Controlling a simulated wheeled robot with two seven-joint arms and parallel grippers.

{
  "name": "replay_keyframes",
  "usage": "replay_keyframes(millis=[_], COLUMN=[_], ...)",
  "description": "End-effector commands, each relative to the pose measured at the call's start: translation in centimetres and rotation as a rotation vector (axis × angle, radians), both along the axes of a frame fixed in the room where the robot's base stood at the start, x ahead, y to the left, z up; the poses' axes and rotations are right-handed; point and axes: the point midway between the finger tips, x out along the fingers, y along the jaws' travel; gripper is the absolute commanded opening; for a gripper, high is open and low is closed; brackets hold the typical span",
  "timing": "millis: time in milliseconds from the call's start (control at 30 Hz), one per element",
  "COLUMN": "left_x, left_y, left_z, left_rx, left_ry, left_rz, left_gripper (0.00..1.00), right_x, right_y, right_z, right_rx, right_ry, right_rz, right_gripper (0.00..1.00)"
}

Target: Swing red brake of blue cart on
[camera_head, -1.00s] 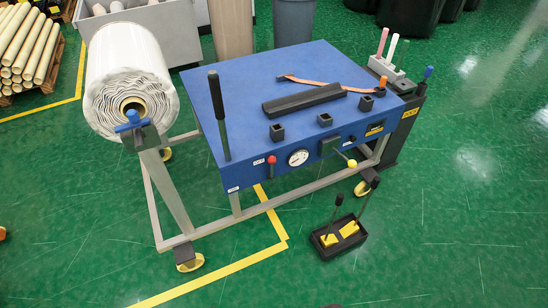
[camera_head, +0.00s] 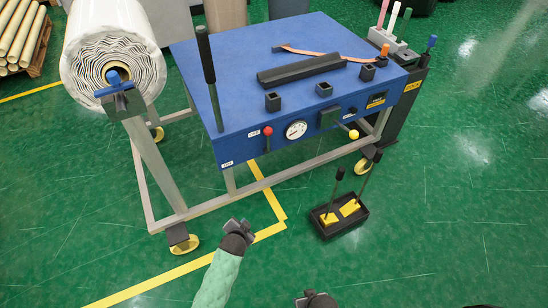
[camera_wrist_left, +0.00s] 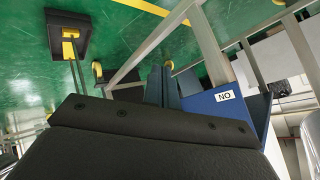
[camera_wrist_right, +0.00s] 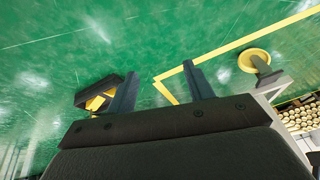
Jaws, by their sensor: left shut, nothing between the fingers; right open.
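The blue cart (camera_head: 290,60) stands ahead of me. My left gripper (camera_head: 238,228), with a green sleeve, is in front of and below the panel, apart from the brake. Its fingers (camera_wrist_left: 162,86) are shut and empty. My right gripper (camera_head: 316,298) is at the bottom edge of the head view; its fingers (camera_wrist_right: 162,90) are open and empty.
A tall black handle (camera_head: 207,80) rises at the cart's left corner, and a yellow-knobbed lever (camera_head: 353,135) is on the panel's right. A white roll (camera_head: 105,50) is at left. A black box with yellow-based handles (camera_head: 342,226) stands on the floor at right.

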Motion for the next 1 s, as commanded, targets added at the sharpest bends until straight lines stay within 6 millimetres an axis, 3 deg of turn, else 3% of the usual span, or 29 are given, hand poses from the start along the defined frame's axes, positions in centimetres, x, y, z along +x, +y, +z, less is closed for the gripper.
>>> replay_keyframes(millis=[33,100,200,333,500,600,833,1000], left_x=[2.9,6.3,10.5,14.4,17.0,17.5,18.6,20.8], left_y=[-1.2,-2.7,-5.2,-8.3,-11.4,-12.5,-13.4,-14.2], left_z=[0.3,2.6,6.3,11.1,16.2,18.0,19.3,19.7], left_rx=[0.036,0.101,0.2,0.336,0.481,0.531,0.555,0.554], left_ry=[-0.091,-0.222,-0.409,-0.642,-0.867,-0.941,-0.977,-0.976], left_rz=[-0.052,-0.125,-0.222,-0.33,-0.417,-0.443,-0.454,-0.454], left_gripper=[0.0,0.0,0.0,0.0,0.0,0.0,0.0,0.0], right_x=[0.2,0.5,0.9,1.4,1.9,2.0,2.1,2.1], right_y=[0.7,1.6,2.8,4.3,5.7,6.1,6.4,6.3], right_z=[-1.9,-2.7,-3.8,-4.9,-5.5,-5.5,-5.2,-5.1], right_rx=[0.015,0.037,0.069,0.107,0.145,0.158,0.164,0.164], right_ry=[-0.025,-0.063,-0.116,-0.183,-0.247,-0.267,-0.278,-0.277], right_rz=[0.001,0.001,0.001,-0.001,-0.006,-0.007,-0.008,-0.008], right_gripper=[0.52,0.52,0.52,0.52,0.52,0.52,0.52,0.52])
